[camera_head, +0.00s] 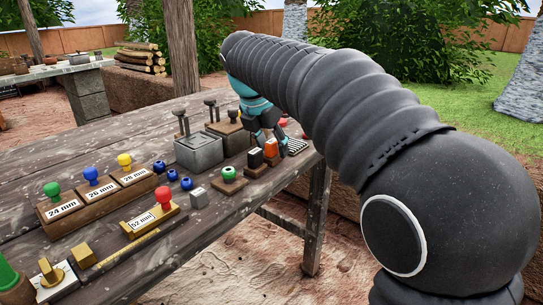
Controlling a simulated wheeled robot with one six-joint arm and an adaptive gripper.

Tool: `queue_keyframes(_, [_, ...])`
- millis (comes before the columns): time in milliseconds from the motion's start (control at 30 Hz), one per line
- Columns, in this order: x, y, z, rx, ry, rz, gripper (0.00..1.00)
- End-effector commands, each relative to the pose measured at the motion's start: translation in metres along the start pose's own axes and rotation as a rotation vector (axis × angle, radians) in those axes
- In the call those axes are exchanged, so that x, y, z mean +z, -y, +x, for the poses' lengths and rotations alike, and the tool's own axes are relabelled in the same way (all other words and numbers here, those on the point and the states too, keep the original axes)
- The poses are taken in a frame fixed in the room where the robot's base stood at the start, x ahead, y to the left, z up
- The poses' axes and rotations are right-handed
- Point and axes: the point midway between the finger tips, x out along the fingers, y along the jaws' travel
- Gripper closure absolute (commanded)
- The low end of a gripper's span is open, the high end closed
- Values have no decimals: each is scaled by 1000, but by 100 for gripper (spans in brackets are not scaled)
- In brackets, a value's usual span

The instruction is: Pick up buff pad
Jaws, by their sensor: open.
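My gripper (268,138) reaches down over the far right part of the wooden table, its fingers apart. Black and orange blocks (270,148) stand on a small base right beside its fingertips. A pale, buff-coloured pad with a gold knob (55,276) lies at the near left. I cannot tell for sure which thing is the buff pad. No object shows clearly between the fingers.
The table's left back is clear.

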Motion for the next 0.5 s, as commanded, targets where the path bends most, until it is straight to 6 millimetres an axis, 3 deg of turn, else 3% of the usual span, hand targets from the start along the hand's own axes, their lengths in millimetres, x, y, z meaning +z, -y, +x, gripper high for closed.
queue_keyframes(133, [0, 0, -1, 0, 0, 0, 50])
queue_keyframes(333, [0, 0, -1, 0, 0, 0, 100])
queue_keyframes(500, [0, 0, -1, 1, 1, 0, 100])
